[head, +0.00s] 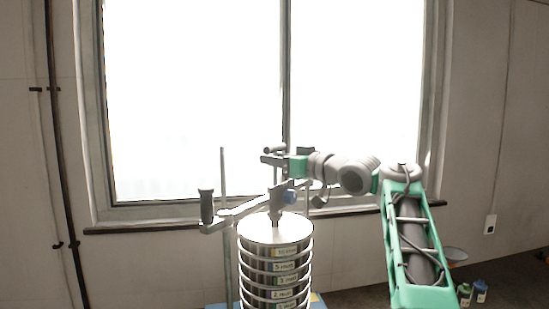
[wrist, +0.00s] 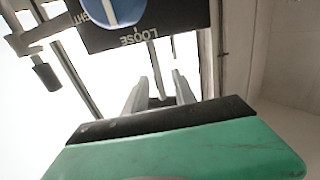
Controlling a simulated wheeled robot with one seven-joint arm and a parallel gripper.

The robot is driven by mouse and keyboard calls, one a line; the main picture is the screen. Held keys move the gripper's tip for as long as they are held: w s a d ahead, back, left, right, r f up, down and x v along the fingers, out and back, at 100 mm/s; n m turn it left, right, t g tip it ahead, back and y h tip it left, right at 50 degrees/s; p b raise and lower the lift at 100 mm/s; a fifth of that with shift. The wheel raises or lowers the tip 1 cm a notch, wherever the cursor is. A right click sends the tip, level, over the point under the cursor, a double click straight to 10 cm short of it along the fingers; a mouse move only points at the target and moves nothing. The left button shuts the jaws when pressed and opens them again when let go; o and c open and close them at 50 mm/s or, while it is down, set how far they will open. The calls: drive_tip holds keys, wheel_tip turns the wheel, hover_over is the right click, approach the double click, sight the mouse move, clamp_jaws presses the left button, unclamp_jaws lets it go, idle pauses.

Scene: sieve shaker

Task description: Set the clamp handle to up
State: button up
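The sieve shaker's clamp has a grey crossbar (head: 240,208) above the sieve stack (head: 276,262). A black upright grip (head: 206,205), which looks like the clamp handle, stands at the crossbar's left end. It also shows at the left of the wrist view (wrist: 46,76). A blue knob (head: 290,197) sits on the clamp's right side. In the wrist view this knob (wrist: 112,8) is on a dark plate marked LOOSE, cut by the top edge. My gripper (head: 268,160) is above the clamp, apart from it. Its two fingers (wrist: 160,85) are spread with nothing clearly held.
Thin upright rods (head: 223,170) rise beside the stack. A bright window (head: 200,90) and its sill are behind.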

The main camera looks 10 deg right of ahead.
clamp_jaws()
idle(1.3)
